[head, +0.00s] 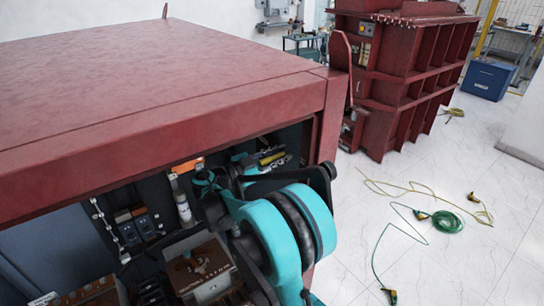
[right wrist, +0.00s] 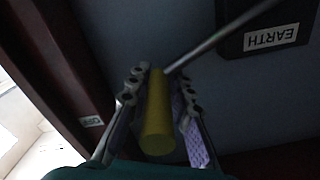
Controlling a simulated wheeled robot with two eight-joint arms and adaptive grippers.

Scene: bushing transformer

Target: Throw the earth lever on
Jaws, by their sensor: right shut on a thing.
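The earth lever shows in the right wrist view as a yellow cylindrical handle (right wrist: 158,122) on a thin metal rod (right wrist: 215,40). The rod slants up and right, passing in front of a dark block with a white EARTH label (right wrist: 272,37), which reads upside down. My right gripper (right wrist: 163,82) is shut on the yellow handle, with one finger on each side of it. In the head view my teal right arm reaches into the open front of the red cabinet (head: 170,120) and hides much of that area. My left gripper is not in view.
The cabinet's red top edge overhangs the opening. Inside, left of my arm, are dark switches (head: 140,222), a white cylinder (head: 183,208) and a brown-topped box (head: 200,265). Green and yellow cables (head: 447,222) lie on the floor. Another red ribbed unit (head: 405,75) stands behind.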

